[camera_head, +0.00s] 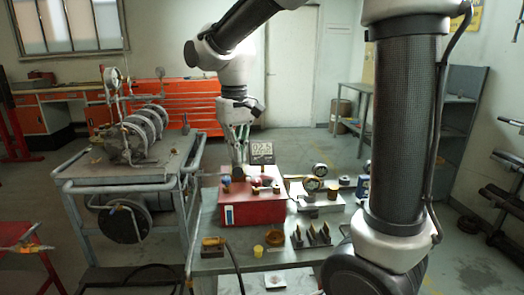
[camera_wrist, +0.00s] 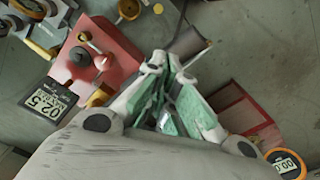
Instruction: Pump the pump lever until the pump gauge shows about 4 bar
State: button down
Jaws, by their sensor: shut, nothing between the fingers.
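My gripper (camera_head: 238,141) is shut and empty, pointing down above the left part of a red box-shaped pump unit (camera_head: 250,210). In the wrist view the closed fingertips (camera_wrist: 160,64) are beside a grey cylindrical bar (camera_wrist: 190,44), which looks like the pump lever. It stands upright just under the fingers in the head view (camera_head: 238,164). I cannot tell whether they touch. A square dark-framed digital display (camera_wrist: 48,103) reads about 02.5; it stands behind the red unit in the head view (camera_head: 262,150). I cannot confirm that it is the pump gauge. The lever's base is hidden.
The red unit stands on a grey metal bench (camera_head: 275,262). Round gauges (camera_head: 320,170) and a valve block are to its right. An orange-rimmed digital gauge (camera_wrist: 285,163) shows at the wrist view's lower right. A tank cart (camera_head: 130,165) stands left. Blocks lie in front.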

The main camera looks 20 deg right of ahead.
aim_at(237, 164)
dwell(0.4)
jog(key=shift+f, duration=1.95)
jog(key=shift+r, duration=2.05)
jog(key=shift+r, duration=2.45)
